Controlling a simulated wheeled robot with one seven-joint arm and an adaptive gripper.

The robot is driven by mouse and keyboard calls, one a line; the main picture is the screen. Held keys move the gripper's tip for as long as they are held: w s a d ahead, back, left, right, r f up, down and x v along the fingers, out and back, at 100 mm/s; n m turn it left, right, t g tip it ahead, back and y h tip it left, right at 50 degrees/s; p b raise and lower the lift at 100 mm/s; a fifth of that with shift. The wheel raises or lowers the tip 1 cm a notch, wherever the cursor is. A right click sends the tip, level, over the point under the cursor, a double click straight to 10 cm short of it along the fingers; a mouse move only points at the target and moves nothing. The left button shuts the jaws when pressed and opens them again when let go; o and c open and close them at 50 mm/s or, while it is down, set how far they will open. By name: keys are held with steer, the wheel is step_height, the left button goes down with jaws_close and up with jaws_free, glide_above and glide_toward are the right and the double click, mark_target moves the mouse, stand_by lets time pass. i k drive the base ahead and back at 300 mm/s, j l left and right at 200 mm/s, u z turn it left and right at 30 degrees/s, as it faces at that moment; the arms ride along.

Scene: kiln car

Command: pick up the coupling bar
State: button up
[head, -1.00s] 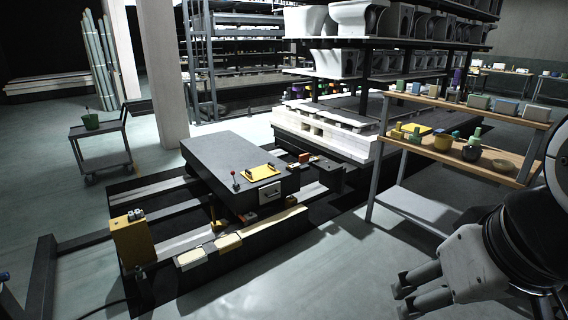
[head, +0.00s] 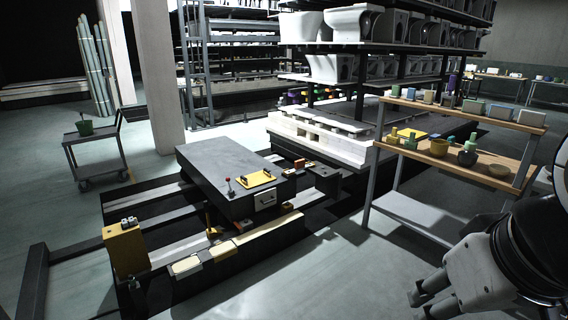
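I cannot single out the coupling bar for certain at this distance. Small pieces, among them an orange-brown upright piece (head: 212,222), lie along the front of a low dark grey machine (head: 215,165) on rails. My gripper (head: 424,302) is at the bottom right, well to the right of the machine. Its two fingers are apart, with nothing seen between them.
A wooden-topped shelf rack (head: 450,105) with pots stands at the right, close to my arm. A yellow box (head: 125,250) stands at the left end of the rails. A grey trolley (head: 95,155) is farther back left. Open floor (head: 335,270) lies before the machine.

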mark_target(300, 164)
steer(key=i+z, duration=0.25)
steer(key=i, duration=1.65)
steer(key=i+u, duration=0.1)
steer(key=i, duration=0.5)
steer(key=i+l+u, duration=0.1)
steer(key=i, duration=0.55)
steer(key=i+l+u, duration=0.1)
steer(key=i, duration=0.5)
steer(key=i+l+u, duration=0.1)
steer(key=i, duration=0.5)
steer(key=i+l+u, duration=0.3)
steer(key=i+l, duration=0.15)
steer(key=i, duration=0.2)
